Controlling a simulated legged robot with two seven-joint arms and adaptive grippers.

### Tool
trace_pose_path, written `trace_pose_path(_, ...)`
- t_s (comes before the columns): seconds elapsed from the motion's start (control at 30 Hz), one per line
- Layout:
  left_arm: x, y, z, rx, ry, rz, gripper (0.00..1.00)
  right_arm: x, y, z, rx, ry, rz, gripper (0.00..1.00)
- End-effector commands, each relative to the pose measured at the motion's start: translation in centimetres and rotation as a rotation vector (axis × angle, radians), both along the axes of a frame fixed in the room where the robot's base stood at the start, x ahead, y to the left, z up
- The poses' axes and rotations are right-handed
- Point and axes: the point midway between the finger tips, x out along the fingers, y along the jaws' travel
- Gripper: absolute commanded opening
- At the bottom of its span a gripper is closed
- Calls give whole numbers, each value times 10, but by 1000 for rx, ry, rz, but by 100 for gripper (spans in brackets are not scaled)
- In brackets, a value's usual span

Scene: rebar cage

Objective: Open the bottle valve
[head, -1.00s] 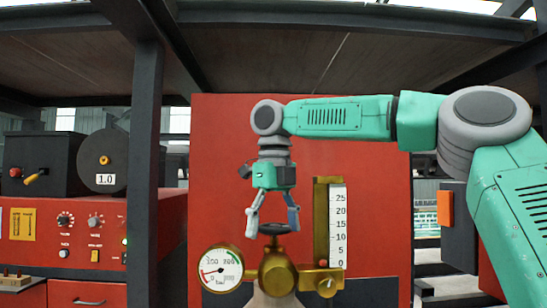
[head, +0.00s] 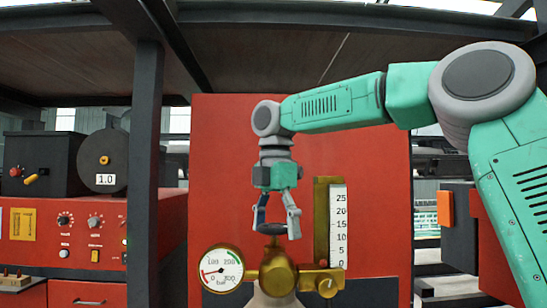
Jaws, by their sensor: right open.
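The bottle valve is a dark handwheel (head: 272,229) on top of a brass regulator body (head: 277,274), at the lower middle of the head view. The pale top of the bottle (head: 272,300) shows below the brass body. My right gripper (head: 276,233) points straight down over the handwheel with its fingers open. One finger is at the wheel's left and the other at its right. I cannot tell whether either finger touches the wheel. My left gripper is not in view.
A round pressure gauge (head: 221,268) sits left of the valve. A brass flow scale (head: 329,215) with a small knob (head: 327,288) stands close on the right. A red panel (head: 225,150) is behind. A dark post (head: 146,170) and a welding machine (head: 80,235) are at left.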

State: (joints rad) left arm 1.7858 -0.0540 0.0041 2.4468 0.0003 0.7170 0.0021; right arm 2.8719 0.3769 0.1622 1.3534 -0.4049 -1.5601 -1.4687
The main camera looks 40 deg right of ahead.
Motion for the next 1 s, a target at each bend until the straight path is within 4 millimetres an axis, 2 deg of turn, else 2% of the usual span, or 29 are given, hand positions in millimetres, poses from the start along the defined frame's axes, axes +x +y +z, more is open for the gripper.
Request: trace_pose_path(1.0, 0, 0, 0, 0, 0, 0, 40, -2, 2, 0, -4, -1, -1664, 78)
